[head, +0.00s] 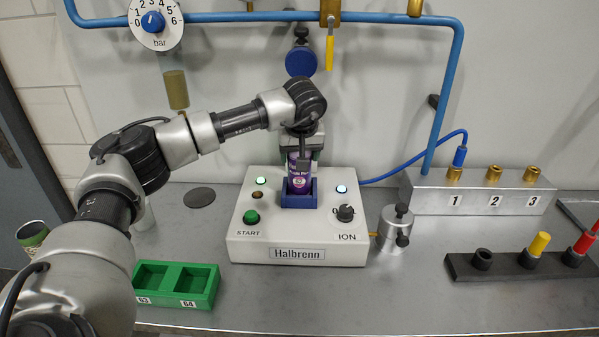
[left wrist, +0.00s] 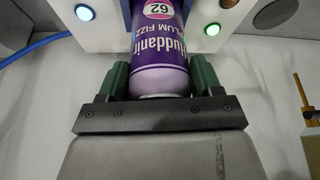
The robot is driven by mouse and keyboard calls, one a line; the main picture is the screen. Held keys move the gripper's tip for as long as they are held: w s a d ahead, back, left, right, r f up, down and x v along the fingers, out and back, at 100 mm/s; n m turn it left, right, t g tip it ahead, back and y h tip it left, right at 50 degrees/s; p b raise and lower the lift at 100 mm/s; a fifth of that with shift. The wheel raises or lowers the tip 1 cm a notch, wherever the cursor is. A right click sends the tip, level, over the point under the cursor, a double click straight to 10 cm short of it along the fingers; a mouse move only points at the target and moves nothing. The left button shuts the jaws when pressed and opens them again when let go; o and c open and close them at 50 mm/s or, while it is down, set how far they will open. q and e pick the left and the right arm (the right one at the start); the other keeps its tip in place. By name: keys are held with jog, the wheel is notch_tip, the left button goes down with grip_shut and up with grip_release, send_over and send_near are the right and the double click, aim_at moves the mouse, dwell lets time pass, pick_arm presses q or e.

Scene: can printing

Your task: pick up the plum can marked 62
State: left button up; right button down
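The purple plum can (head: 300,183) marked 62 stands upright in the blue holder (head: 299,200) on top of the white Halbrenn machine (head: 297,232). My left gripper (head: 302,155) comes down on the can's upper part from above and behind. In the left wrist view the can (left wrist: 160,60) shows its pink 62 badge and "Plum Fizz" lettering. The green fingers of my left gripper (left wrist: 160,80) lie on both sides of the can, with no clear gap visible. The can's lower part is hidden by the holder. My right gripper is not in view.
A green tray (head: 186,304) with slots 63 and 64 is at the front left. A striped can (head: 32,235) stands at the far left. A metal canister (head: 395,228) is right of the machine. A dark rack (head: 510,265) with colored plugs and a numbered metal block (head: 478,198) are further right.

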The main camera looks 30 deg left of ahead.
pick_arm(q)
jog(key=c, duration=0.7)
jog(key=shift+o, duration=0.2)
